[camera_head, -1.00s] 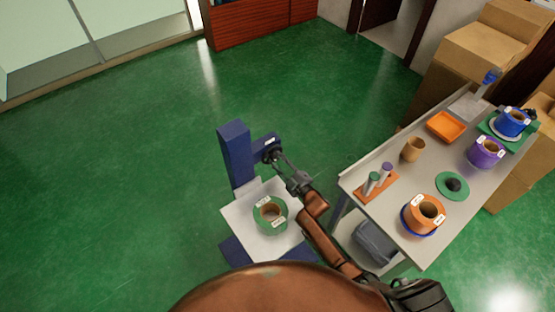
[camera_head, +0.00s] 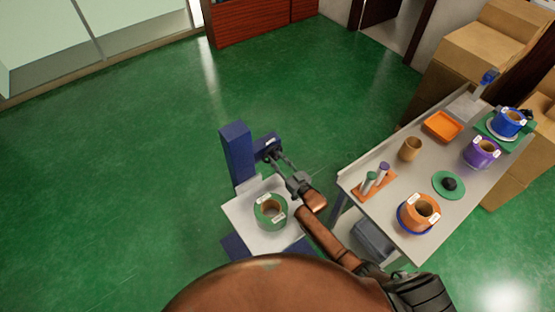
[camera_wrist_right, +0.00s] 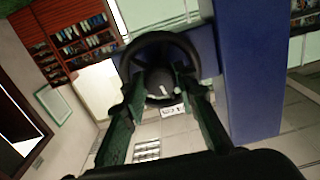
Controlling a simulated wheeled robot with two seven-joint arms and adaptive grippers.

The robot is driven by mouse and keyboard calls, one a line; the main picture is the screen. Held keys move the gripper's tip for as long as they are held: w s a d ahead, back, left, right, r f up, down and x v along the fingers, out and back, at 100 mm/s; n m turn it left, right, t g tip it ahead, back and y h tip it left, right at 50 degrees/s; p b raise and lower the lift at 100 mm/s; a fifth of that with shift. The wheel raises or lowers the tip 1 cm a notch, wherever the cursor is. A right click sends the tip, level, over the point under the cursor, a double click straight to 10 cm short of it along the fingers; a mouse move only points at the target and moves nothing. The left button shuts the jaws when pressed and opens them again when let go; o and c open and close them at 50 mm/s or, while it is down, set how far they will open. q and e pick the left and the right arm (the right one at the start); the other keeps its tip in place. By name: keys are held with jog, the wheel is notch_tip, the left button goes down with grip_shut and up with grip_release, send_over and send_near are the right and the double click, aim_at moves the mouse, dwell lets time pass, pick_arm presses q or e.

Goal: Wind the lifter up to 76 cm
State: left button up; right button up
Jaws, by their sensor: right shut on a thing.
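The lifter is a blue column (camera_head: 237,152) with a white platform (camera_head: 240,214) low on its front. A green roll (camera_head: 259,211) with a brown core and white labels sits on the platform. A dark handwheel (camera_wrist_right: 192,44) is on the column's side in the right wrist view. My right gripper (camera_head: 276,157) reaches to the wheel and is shut on it. The two fingers show either side of the wheel's hub in the right wrist view (camera_wrist_right: 163,90). I cannot read any height on the lifter. My left gripper does not show.
A grey table (camera_head: 395,213) stands to the right. It holds an orange roll (camera_head: 409,217), a purple roll (camera_head: 472,153), a blue roll (camera_head: 501,123), an orange tray (camera_head: 442,119) and a brown cup (camera_head: 409,151). Cardboard boxes (camera_head: 480,55) stand behind it. The green floor left of the lifter is clear.

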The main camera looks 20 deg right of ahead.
jog(key=m, duration=0.4)
jog(key=shift+f+m, duration=0.1)
jog(key=shift+m, duration=0.2)
jog(key=m, duration=0.4)
jog(key=shift+m, duration=0.3)
jog(key=m+b, duration=0.1)
jog(key=m, duration=0.4)
jog(key=m+b, duration=0.1)
jog(key=m, duration=0.4)
jog(key=shift+s+a+m, duration=0.1)
jog(key=shift+m, duration=0.2)
jog(key=o, duration=1.2)
jog(key=shift+c, duration=0.2)
